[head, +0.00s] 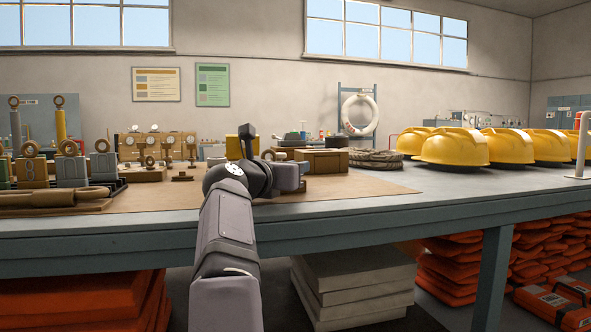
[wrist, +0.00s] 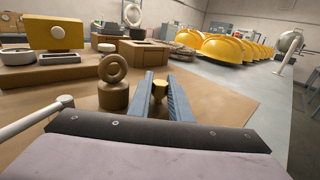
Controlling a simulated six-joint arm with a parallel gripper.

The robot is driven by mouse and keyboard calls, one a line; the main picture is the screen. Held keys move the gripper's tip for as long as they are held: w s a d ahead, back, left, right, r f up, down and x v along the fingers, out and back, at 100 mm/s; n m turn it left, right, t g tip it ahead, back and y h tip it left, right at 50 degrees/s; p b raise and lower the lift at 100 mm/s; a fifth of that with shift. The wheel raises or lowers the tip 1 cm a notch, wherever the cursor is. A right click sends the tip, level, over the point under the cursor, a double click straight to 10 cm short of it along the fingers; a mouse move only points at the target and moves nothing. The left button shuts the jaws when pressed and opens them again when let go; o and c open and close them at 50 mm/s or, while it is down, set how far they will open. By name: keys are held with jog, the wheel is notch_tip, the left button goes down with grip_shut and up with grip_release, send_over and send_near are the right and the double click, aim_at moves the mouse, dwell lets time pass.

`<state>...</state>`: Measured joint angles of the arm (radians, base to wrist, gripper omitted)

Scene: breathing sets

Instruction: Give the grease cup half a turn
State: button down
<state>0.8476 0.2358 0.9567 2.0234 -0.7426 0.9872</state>
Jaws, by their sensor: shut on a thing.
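A small brass piece, which looks like the grease cup (wrist: 158,88), stands upright between the two blue-grey fingers of my gripper (wrist: 160,93) in the wrist view. My gripper is shut on it, with its faceted top showing between the fingertips. Its lower part is partly hidden by the fingers. In the head view my gripper (head: 287,177) is low over the brown mat on the bench, and my wrist hides the cup there.
A ring-topped brown fitting (wrist: 113,82) stands close left of the fingers. A brown box (head: 316,160) and coiled rope (head: 375,159) lie beyond. Yellow helmets (head: 455,148) fill the right side. The brown mat (wrist: 220,98) right of the fingers is clear.

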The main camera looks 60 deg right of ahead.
jog(key=shift+m+g+p, duration=0.7)
jog(key=shift+m+g, duration=0.2)
jog(key=shift+g, duration=0.5)
jog(key=shift+f, duration=0.1)
jog(key=c, duration=1.9)
grip_release()
jog(key=shift+a, duration=0.15)
jog(key=shift+w+a+b, duration=0.15)
jog(key=shift+w+a, duration=0.05)
jog(key=shift+a, duration=1.6)
jog(key=shift+w+a+b, duration=0.15)
jog(key=shift+a, duration=1.6)
